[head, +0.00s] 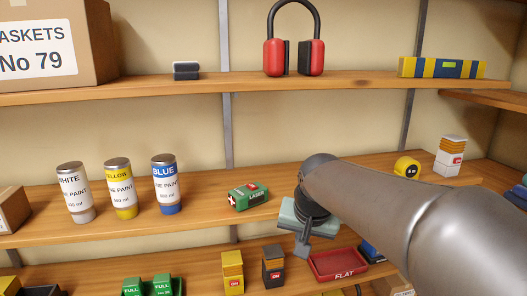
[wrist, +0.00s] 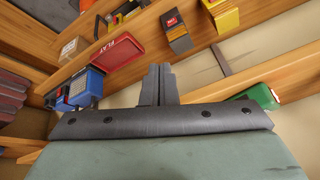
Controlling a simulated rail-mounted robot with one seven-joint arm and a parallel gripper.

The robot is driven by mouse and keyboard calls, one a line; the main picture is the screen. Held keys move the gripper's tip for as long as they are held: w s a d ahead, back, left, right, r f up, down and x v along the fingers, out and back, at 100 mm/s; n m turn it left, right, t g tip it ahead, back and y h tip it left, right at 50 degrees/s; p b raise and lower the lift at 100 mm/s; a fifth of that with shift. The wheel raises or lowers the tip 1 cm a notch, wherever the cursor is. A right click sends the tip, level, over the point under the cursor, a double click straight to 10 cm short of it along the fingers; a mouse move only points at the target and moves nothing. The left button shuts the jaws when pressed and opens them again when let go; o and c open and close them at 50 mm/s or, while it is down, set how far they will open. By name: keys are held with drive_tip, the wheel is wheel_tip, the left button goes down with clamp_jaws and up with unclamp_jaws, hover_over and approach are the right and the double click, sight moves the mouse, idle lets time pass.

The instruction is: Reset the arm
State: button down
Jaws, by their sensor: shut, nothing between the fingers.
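My gripper (head: 301,250) hangs at the end of my arm in front of the shelves, between the middle and lower boards in the head view. In the wrist view its two fingers (wrist: 158,75) are pressed together with nothing between them. In the head view, a green laser box (head: 248,196) stands on the middle shelf up and left of the gripper. A red tray marked FLAT (head: 338,264) is on the lower shelf to its right, and it also shows in the wrist view (wrist: 117,52).
White, yellow and blue paint cans (head: 120,188) stand on the middle shelf (head: 215,200) at left. Yellow and dark boxes (head: 232,272) stand below. Red ear defenders (head: 275,58) are on the upper shelf.

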drive_tip(key=s+d+f+n+g, duration=0.1)
drive_tip(key=s+d+f+g, duration=0.1)
drive_tip(key=s+f, duration=0.5)
drive_tip(key=s+d+f+n+g, duration=0.1)
drive_tip(key=s+d+f, duration=0.4)
drive_tip(key=s, duration=0.9)
wheel_tip(320, 180, down, 2)
drive_tip(key=shift+f+g+h+b, duration=0.1)
drive_tip(key=shift+g+h+b, duration=0.2)
drive_tip(key=shift+g, duration=0.3)
drive_tip(key=shift+s, duration=0.1)
